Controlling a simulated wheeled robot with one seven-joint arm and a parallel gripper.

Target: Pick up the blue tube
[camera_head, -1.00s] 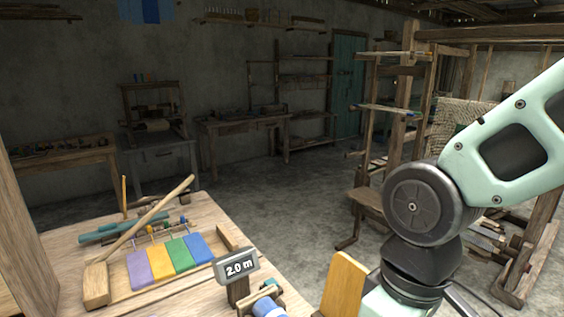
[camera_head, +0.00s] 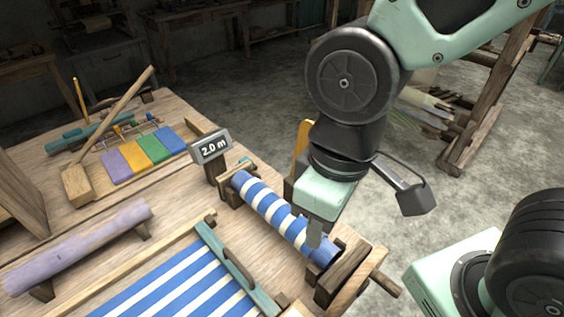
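A blue-and-white striped cloth roll (camera_head: 275,213) lies on a wooden stand at the table's right side. A teal-blue tube (camera_head: 90,131) lies at the table's back left, and a light purple tube (camera_head: 80,246) rests on short supports at the front left. I cannot tell which one the task calls the blue tube. My gripper (camera_head: 314,236) points down over the striped roll's near right part. Only a grey fingertip shows below the mint wrist; whether it touches the roll and whether it is open cannot be told.
A "2.0 m" sign (camera_head: 211,148) stands beside the striped roll's far end. Flat striped cloth (camera_head: 175,285) with a teal bar lies in front. A wooden mallet (camera_head: 78,186) and coloured swatches (camera_head: 145,153) lie at left.

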